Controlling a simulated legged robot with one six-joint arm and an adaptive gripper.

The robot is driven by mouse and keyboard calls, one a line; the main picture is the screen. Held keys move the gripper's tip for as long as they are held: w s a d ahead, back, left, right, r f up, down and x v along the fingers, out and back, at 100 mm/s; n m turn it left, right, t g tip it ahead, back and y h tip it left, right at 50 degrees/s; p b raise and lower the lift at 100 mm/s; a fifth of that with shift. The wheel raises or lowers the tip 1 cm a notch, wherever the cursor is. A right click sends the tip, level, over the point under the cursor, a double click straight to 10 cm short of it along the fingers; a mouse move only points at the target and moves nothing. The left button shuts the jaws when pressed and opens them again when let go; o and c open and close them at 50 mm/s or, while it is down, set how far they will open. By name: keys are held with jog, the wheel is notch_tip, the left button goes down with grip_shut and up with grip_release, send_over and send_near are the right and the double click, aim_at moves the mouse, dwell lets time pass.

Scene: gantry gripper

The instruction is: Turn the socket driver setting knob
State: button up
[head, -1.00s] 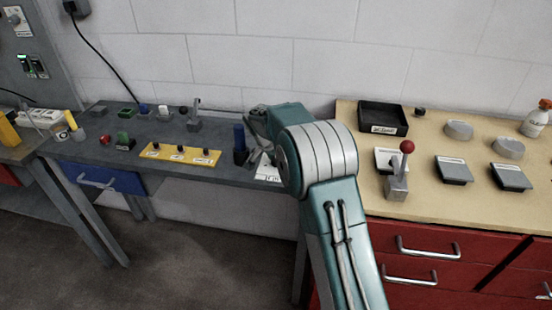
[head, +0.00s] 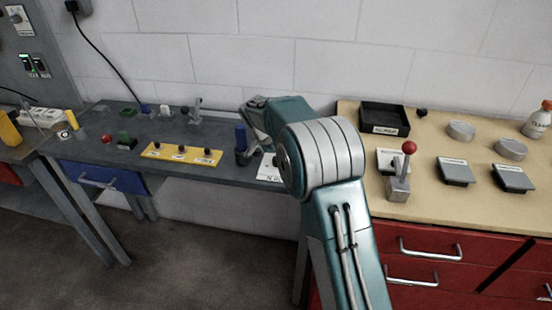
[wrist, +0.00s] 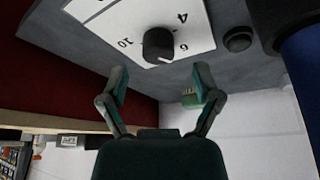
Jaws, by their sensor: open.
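The black setting knob (wrist: 158,45) stands on a white dial plate (wrist: 100,22) marked with numbers in the wrist view. The white plate also shows in the head view (head: 268,174), where the knob cannot be made out behind my arm. My gripper (wrist: 160,77) is open and empty. Its two fingers point toward the knob, one on either side of its line, with the knob just beyond the tips. No contact shows. In the head view my gripper (head: 250,152) is partly hidden by my arm at the right end of the grey bench.
A yellow panel (head: 181,153) with several black knobs lies left. A red-knobbed lever (head: 400,172) stands on the tan bench at right.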

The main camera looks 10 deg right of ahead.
jog(key=v, duration=0.8)
jog(key=shift+a, duration=0.2)
jog(key=shift+s+r, duration=0.1)
jog(key=shift+r, duration=0.05)
jog(key=s+d+r+n+y, duration=0.1)
jog(key=s+r+n, duration=0.15)
jog(key=s, duration=0.45)
jog(key=s+d+r+n+t, duration=0.1)
jog(key=s+r, duration=0.3)
jog(key=s, duration=0.3)
jog(key=s+d+r+n+y, duration=0.1)
jog(key=s+d+r+n, duration=0.1)
jog(key=s+r, duration=0.3)
jog(key=s+f+n+t, duration=0.1)
jog(key=s+f+n, duration=0.1)
jog(key=s, duration=0.8)
jog(key=s+f+n+y, duration=0.1)
jog(key=s+f+n, duration=0.1)
jog(key=s, duration=0.8)
jog(key=shift+f+t, duration=0.4)
jog(key=shift+f, duration=0.3)
